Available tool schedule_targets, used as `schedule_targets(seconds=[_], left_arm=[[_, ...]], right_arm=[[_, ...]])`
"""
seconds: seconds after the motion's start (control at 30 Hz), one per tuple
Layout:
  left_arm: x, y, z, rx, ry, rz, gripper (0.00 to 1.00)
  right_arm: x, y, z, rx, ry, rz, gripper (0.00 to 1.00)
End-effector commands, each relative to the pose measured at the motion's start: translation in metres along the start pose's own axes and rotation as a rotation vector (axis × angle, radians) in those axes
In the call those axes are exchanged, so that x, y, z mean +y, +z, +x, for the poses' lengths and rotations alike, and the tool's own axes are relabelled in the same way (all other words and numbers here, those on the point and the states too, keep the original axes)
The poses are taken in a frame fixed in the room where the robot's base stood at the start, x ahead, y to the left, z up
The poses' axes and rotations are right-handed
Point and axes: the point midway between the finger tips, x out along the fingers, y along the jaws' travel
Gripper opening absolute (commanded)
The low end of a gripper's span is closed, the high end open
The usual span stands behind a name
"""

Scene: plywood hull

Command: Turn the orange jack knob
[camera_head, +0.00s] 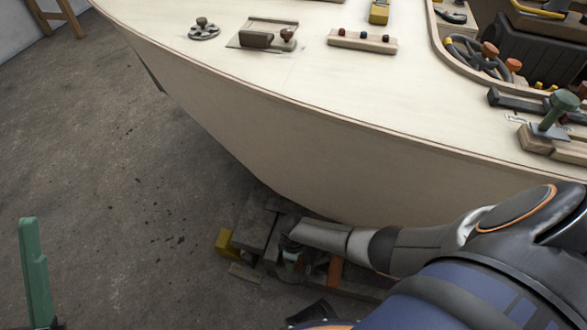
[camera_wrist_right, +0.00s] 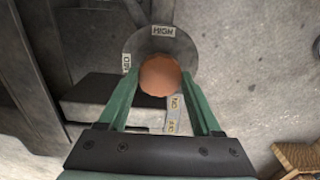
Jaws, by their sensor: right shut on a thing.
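The orange jack knob (camera_wrist_right: 160,75) is round and seen from above in the right wrist view. It sits over a grey round plate (camera_wrist_right: 185,48) with a "HIGH" label at its top edge and other small labels at its left and lower right. My right gripper (camera_wrist_right: 160,82) has its green fingers on either side of the knob and is shut on it. In the head view my right arm reaches down beside the hull, and the knob cannot be made out there. My left gripper (camera_head: 35,270) shows as one green finger at the lower left, away from the jack.
The plywood hull (camera_head: 300,125) fills the upper middle, its side close above my right arm. A yellow block (camera_head: 225,241) and dark jack parts lie under it. Fittings, including a wooden strip (camera_head: 361,41), stand on the deck. The concrete floor at left is clear.

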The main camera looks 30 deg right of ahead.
Motion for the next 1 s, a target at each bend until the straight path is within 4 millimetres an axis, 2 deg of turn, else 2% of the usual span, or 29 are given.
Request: schedule_targets(seconds=[0.43,0.47,0.5,0.57,0.83,1.0], left_arm=[[0.000,0.000,0.000,0.000,0.001,-0.001,0.50],[0.000,0.000,0.000,0.000,0.000,-0.001,0.50],[0.000,0.000,0.000,0.001,0.000,-0.001,0.50],[0.000,0.000,0.000,0.001,0.000,-0.001,0.50],[0.000,-0.001,0.001,0.001,0.000,-0.001,0.50],[-0.004,-0.011,0.011,0.005,0.000,0.011,0.50]], right_arm=[[-0.001,-0.001,0.000,0.001,0.000,-0.016,0.10],[-0.001,-0.001,0.000,0.001,0.000,-0.016,0.68],[-0.001,-0.001,0.000,0.001,0.000,-0.016,0.72],[-0.001,-0.001,0.000,0.001,0.000,-0.015,0.78],[0.000,0.000,-0.002,0.001,0.000,-0.012,0.78],[0.000,0.000,-0.018,0.001,0.000,-0.012,0.78]])
